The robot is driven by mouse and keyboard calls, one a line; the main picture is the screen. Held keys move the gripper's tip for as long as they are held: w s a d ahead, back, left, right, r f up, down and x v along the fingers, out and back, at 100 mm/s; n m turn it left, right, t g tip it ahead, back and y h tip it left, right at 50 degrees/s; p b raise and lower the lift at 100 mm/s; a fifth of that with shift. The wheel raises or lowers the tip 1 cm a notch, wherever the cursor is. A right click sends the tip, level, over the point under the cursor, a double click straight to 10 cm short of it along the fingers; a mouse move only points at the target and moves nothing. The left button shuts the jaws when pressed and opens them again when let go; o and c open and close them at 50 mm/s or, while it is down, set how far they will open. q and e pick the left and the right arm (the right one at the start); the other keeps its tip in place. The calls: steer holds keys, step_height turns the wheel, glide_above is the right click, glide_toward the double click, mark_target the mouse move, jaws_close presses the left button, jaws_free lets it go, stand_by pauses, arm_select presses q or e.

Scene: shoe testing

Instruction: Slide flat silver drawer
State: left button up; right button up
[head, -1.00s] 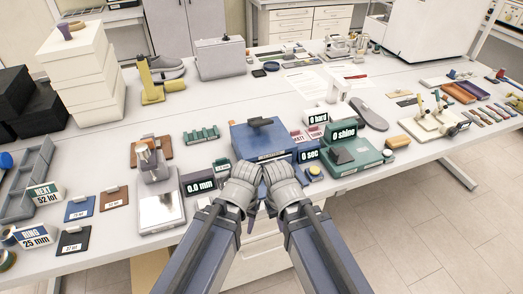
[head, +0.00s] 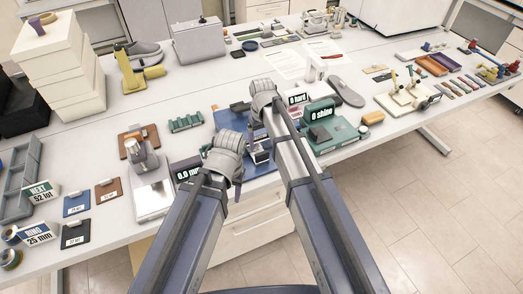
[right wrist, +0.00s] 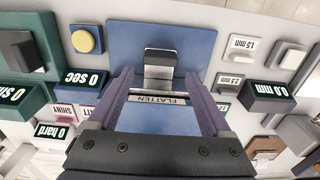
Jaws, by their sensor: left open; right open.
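The blue press (right wrist: 205,40) with the FLATTEN label (right wrist: 158,100) fills the middle of the right wrist view, seen upside down. A small silver piece with a dark end (right wrist: 158,72), apparently the drawer's front, sticks out below the label over the blue base. My right gripper (right wrist: 160,78) is open, with one purple finger on each side of this piece and no visible contact. In the head view the silver piece (head: 262,156) shows between my arms, and much of the press is hidden. My left gripper (head: 226,165) is open and empty, left of the piece.
A green tester reading 0 shine (head: 321,113) stands right of the press. A scale (head: 153,195) stands left. A yellow button (right wrist: 82,40) and the 0 sec display (right wrist: 84,80) lie beside the press. A green rack (head: 186,121) is behind.

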mark_target(262, 153)
steer(key=shift+o, duration=1)
steer(key=shift+s+f, duration=0.1)
steer(key=shift+f, duration=0.2)
step_height(262, 153, down, 8)
steer(key=b, duration=0.8)
steer(key=shift+r, duration=0.25)
steer(key=shift+r, duration=0.1)
steer(key=shift+c, duration=0.4)
jaws_close()
